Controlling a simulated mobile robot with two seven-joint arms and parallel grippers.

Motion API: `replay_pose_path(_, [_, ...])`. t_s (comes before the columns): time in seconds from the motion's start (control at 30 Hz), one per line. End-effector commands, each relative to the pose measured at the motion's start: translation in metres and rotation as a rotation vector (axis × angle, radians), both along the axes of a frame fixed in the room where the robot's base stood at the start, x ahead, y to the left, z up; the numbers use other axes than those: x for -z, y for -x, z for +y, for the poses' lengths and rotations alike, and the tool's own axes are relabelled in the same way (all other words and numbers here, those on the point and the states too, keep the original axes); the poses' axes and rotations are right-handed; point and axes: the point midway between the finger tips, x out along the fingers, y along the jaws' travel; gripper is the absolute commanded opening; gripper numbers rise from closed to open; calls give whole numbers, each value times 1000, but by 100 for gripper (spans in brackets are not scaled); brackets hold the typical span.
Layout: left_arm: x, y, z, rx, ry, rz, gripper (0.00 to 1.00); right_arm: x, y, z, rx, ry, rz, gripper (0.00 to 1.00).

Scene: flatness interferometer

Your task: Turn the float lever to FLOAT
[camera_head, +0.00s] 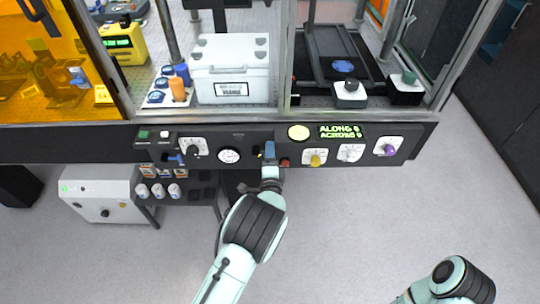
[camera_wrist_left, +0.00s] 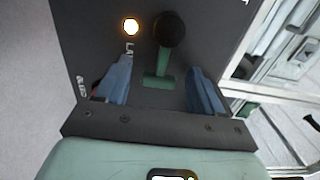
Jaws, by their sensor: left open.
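A small green lever (camera_wrist_left: 158,80) with a round black hub (camera_wrist_left: 170,28) is on the dark panel in the left wrist view. It appears to be the float lever; its label is not fully readable. The lever's bar lies between the two blue fingers of my left gripper (camera_wrist_left: 160,65), with a gap on both sides. The gripper is open. In the head view, my left gripper (camera_head: 269,150) is at the front of the control panel (camera_head: 215,138) and hides the lever. My right arm shows at the lower right, but its gripper is out of frame.
A lit lamp (camera_wrist_left: 131,26) is beside the lever. A gauge (camera_head: 229,156) and a blue-handled control (camera_head: 175,158) are to the left. A red button (camera_head: 284,162) and a yellow knob (camera_head: 315,160) are close on the right. The floor in front is clear.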

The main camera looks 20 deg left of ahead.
Motion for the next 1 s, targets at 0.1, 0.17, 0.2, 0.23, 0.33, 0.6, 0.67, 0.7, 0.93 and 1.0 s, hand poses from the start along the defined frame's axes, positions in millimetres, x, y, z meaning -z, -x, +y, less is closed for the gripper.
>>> replay_pose_path(0.1, [0,-2,0,1,0,1,68,0,0,0,0,0,0,68])
replay_pose_path(0.17, [0,-2,0,1,0,1,68,0,0,0,0,0,0,68])
replay_pose_path(0.2, [0,-2,0,1,0,1,68,0,0,0,0,0,0,68])
replay_pose_path(0.23, [0,-2,0,1,0,1,68,0,0,0,0,0,0,68])
replay_pose_path(0.33, [0,-2,0,1,0,1,52,0,0,0,0,0,0,68])
replay_pose_path(0.6, [0,-2,0,1,2,0,12,0,0,0,0,0,0,68])
replay_pose_path(0.67, [0,-2,0,1,6,-2,12,0,0,0,0,0,0,68])
replay_pose_path(0.7, [0,-2,0,1,12,-3,12,1,0,0,0,0,0,68])
replay_pose_path(0.93, [-4,-2,1,0,93,-27,12,6,2,0,0,0,2,68])
replay_pose_path(1.0, [-6,-1,1,0,136,-39,12,9,2,0,0,0,2,68])
